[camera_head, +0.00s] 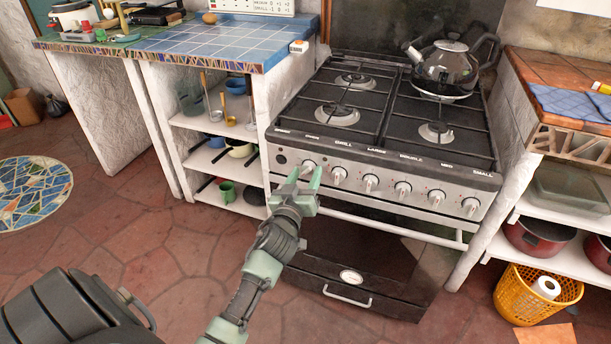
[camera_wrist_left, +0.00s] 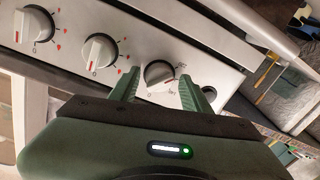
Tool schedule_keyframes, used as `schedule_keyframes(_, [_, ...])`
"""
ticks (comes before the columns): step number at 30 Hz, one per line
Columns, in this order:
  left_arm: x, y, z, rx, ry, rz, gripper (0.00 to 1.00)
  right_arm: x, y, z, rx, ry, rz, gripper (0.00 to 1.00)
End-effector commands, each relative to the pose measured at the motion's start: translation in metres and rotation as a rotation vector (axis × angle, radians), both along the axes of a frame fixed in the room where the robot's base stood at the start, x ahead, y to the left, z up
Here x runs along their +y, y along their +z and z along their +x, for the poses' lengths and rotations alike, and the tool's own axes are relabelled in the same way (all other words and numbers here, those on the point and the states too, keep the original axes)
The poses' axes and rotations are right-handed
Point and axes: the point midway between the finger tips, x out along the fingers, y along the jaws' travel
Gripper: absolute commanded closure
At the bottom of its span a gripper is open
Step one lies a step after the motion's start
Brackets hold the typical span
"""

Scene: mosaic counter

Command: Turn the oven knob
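The stove (camera_head: 400,150) has a row of several white knobs along its silver front panel. My left gripper (camera_head: 305,180) is at the left end of this row, in front of the leftmost white knob (camera_head: 308,167). In the left wrist view this knob (camera_wrist_left: 158,73) lies just past and between the two green fingertips (camera_wrist_left: 160,88). The fingers are spread apart; I cannot tell whether they touch the knob. Its grip looks angled differently from the two neighbouring knobs (camera_wrist_left: 100,52). My right gripper is not in view.
A black kettle (camera_head: 446,68) stands on the back right burner. The oven handle bar (camera_head: 400,228) runs below the knobs. Open shelves (camera_head: 205,160) with pots and mugs stand left of the stove. An orange basket (camera_head: 537,294) is on the floor at right.

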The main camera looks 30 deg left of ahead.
Motion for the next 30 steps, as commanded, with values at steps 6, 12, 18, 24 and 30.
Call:
schedule_keyframes(6, [-0.0003, 0.0000, -0.0002, 0.000, 0.000, -0.001, 1.00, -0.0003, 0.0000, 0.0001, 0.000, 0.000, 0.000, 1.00])
schedule_keyframes(12, [-0.0004, -0.0001, -0.0003, 0.003, -0.001, 0.015, 1.00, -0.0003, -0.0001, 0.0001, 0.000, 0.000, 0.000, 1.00])
schedule_keyframes(18, [-0.0001, -0.0007, -0.0004, 0.022, 0.001, 0.089, 1.00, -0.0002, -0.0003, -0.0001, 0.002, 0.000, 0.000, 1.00])
schedule_keyframes(24, [-0.0004, -0.0013, -0.0003, 0.056, 0.000, 0.234, 1.00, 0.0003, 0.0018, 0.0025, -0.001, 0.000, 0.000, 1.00])
schedule_keyframes(30, [0.0004, -0.0016, -0.0004, 0.101, 0.000, 0.419, 1.00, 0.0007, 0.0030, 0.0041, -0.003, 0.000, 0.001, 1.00])
